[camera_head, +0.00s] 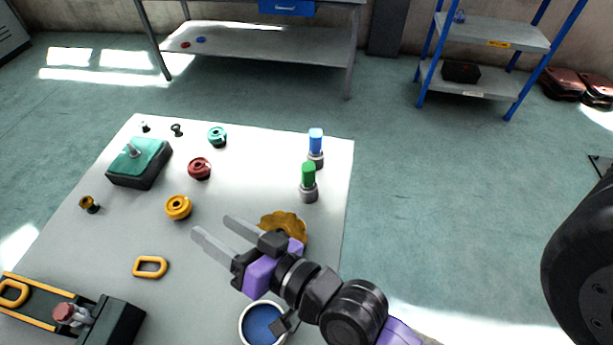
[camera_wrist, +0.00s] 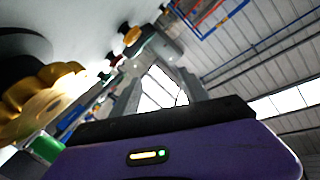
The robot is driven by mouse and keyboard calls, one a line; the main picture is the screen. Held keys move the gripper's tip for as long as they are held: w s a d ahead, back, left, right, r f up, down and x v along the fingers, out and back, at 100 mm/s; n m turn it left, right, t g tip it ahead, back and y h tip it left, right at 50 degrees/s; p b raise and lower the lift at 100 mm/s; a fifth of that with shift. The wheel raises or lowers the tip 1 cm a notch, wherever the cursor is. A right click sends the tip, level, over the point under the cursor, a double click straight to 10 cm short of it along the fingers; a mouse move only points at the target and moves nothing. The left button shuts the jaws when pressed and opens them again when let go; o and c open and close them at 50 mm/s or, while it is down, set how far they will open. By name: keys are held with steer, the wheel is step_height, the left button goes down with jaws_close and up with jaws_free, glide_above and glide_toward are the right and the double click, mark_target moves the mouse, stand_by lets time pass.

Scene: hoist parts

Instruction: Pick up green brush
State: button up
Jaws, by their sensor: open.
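The green brush (camera_head: 308,175) stands upright on a grey round base near the right edge of the white table in the head view. A green piece (camera_wrist: 46,148) shows at the lower left in the wrist view; it may be the brush, but I cannot be sure. My gripper (camera_head: 211,226) is open and empty above the table, left of the brush and nearer to me. Its two fingers point to the left, away from the brush. In the wrist view the open fingers (camera_wrist: 160,88) have nothing clearly between them.
A blue brush (camera_head: 316,142) stands just behind the green one. A golden toothed wheel (camera_head: 290,222) lies close beside my gripper. Yellow (camera_head: 178,207), red (camera_head: 199,168) and teal (camera_head: 217,136) round parts are spread to the left. A blue-filled cup (camera_head: 262,325) is in front.

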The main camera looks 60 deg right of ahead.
steer(key=w+a+r+n+g+y+p, duration=0.1)
steer(key=w+a+r+n+g+y, duration=0.25)
steer(key=w+r+n+y, duration=0.8)
steer(key=g+h+p, duration=0.2)
steer(key=g+h, duration=0.9)
steer(key=g, duration=0.2)
glide_above(309, 166)
steer(key=f, duration=0.7)
steer(key=shift+s+d+f, duration=0.1)
steer(key=shift+s+d, duration=0.15)
steer(key=shift+d, duration=0.15)
steer(key=shift+s+d+f, duration=0.1)
steer(key=shift+f, duration=1.05)
steer(key=shift+w+a+f, duration=0.1)
steer(key=shift+a+f, duration=0.05)
steer(key=shift+f, duration=0.75)
steer(key=shift+w+a+f, duration=0.15)
steer(key=shift+a+f, duration=0.05)
steer(key=shift+f, duration=0.65)
steer(key=shift+w+a+f, duration=0.1)
steer(key=shift+a+f, duration=0.05)
steer(key=shift+f, duration=0.75)
jaws_close()
